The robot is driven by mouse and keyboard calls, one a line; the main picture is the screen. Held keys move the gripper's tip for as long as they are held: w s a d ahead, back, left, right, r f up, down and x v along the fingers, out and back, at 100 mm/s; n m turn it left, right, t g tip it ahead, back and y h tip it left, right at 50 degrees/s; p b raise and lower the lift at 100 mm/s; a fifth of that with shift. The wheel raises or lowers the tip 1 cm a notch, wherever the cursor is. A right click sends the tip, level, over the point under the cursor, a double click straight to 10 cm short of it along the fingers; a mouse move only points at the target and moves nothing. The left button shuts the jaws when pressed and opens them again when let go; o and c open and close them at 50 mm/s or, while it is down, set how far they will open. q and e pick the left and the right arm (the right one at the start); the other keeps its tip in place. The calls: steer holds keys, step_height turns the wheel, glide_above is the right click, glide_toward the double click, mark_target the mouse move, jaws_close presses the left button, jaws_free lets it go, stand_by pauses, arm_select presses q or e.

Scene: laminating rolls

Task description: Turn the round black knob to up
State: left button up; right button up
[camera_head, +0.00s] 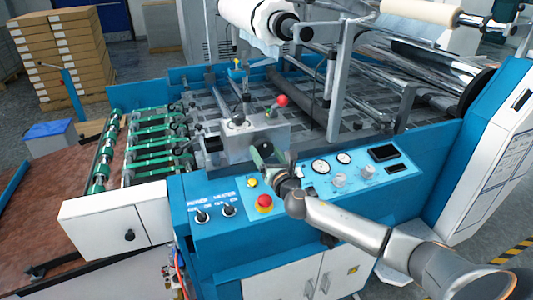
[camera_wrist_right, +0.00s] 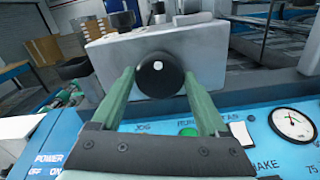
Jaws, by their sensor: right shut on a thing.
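The round black knob (camera_wrist_right: 160,82) sits on the front face of a grey metal box (camera_wrist_right: 108,62), with a small pale dot near its middle. The box (camera_head: 235,148) also shows in the head view, above the blue control panel (camera_head: 325,186). My right gripper (camera_head: 266,156) reaches the box from the front. In the wrist view its two green fingers (camera_wrist_right: 160,76) are shut on the knob, one on each side. No mark that tells the knob's setting is readable. My left gripper is not in view.
A red emergency button (camera_head: 264,202), two black switches (camera_head: 215,212) and gauges (camera_head: 332,163) lie on the panel close to my right arm. A red-tipped lever (camera_head: 282,101) stands behind the box. Rollers and bars fill the space behind.

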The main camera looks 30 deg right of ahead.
steer(key=o, duration=1.2)
steer(key=shift+o, duration=0.2)
steer(key=b+v, duration=0.1)
steer(key=v, duration=1.1)
steer(key=shift+s, duration=0.25)
